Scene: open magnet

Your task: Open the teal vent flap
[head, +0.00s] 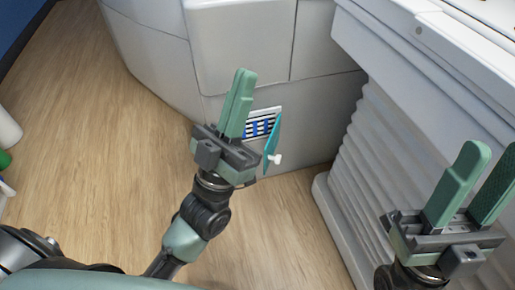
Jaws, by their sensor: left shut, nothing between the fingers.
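The teal vent flap (271,141) stands swung out from the low white panel, seen nearly edge-on, with a white knob (275,160) on its face. Behind it is the vent opening (262,124) with dark slats and blue strips, partly hidden by my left gripper. My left gripper (241,74) is shut and empty, pointing up the picture just left of the vent and flap. I cannot tell whether it touches the flap. My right gripper (494,150) is open and empty at the lower right, well away from the flap, in front of the ribbed pedestal.
The large white machine body (240,40) fills the top middle. A white table with a ribbed pedestal (380,165) stands on the right. Wood floor (110,150) is clear at left and between them. White and green items (5,130) sit at the left edge.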

